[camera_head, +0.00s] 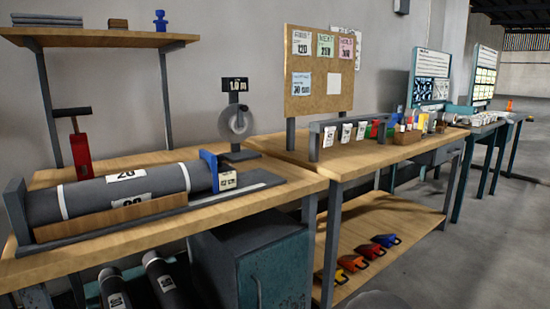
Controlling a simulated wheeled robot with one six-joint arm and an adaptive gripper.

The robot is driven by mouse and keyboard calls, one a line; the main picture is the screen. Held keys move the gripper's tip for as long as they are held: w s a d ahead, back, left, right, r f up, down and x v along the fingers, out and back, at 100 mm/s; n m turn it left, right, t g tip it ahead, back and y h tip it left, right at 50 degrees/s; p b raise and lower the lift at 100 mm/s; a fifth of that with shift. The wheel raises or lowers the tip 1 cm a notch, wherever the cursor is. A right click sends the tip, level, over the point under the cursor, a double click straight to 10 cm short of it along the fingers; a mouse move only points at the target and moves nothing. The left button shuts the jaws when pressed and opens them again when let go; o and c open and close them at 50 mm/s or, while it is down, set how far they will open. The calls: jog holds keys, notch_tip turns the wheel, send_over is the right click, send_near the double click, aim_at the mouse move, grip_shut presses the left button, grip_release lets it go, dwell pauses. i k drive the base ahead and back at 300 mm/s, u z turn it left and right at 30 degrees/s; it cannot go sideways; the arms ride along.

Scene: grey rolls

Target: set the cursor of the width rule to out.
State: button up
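What looks like the width rule (262,188) is a long dark grey bed with a pale strip along its right part, on the near wooden bench. A blue upright block (209,162), apparently its cursor, stands at the right end of a grey roll (95,198), close against it; contact is unclear. A small white label (228,180) sits beside the block. The roll has white bands and labels reading 20, and lies between the block and a dark end plate (15,210) at the left. My gripper is not in view.
A red tool with a black handle (80,150) stands behind the roll. A disc on a stand (236,122) with a small sign is behind the rule's right end. A pinboard (318,75) rises over the second bench. A teal cabinet (262,265) and rolls (160,280) are below.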

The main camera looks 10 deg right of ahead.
aim_at(225, 175)
jog(key=z, duration=0.35)
jog(key=i, duration=1.15)
jog(key=u, duration=1.95)
jog(key=k, duration=1.05)
jog(key=z, duration=1.2)
jog(key=i, duration=0.45)
